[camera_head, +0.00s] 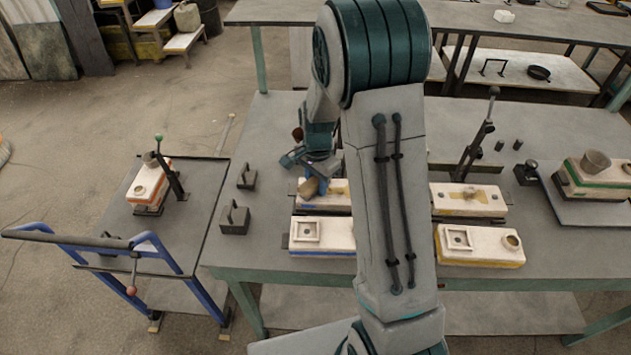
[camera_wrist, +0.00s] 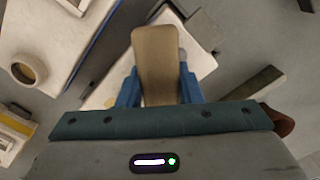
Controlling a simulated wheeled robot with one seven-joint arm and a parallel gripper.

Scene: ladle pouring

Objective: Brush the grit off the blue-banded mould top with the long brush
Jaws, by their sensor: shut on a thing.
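My gripper (camera_head: 315,178) is shut on the brush (camera_wrist: 156,62), whose tan head shows between my blue fingers in the wrist view. Its brown handle end (camera_wrist: 282,122) sticks out at the right there. In the head view the tan brush head (camera_head: 308,187) is low over the left end of the back white mould piece (camera_head: 336,191); I cannot tell whether it touches. Part of that piece also shows beneath the brush in the wrist view (camera_wrist: 200,62). The blue-banded mould piece in front (camera_head: 335,232) has a square basin. My arm hides the right ends; I cannot make out grit here.
To the right, a white mould piece (camera_head: 452,196) bears a brown patch, with a yellow-banded piece (camera_head: 478,258) before it. A lever stand (camera_head: 473,150) rises behind them. Dark weights (camera_head: 234,219) stand at the table's left edge. A blue-railed cart (camera_head: 195,225) stands left.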

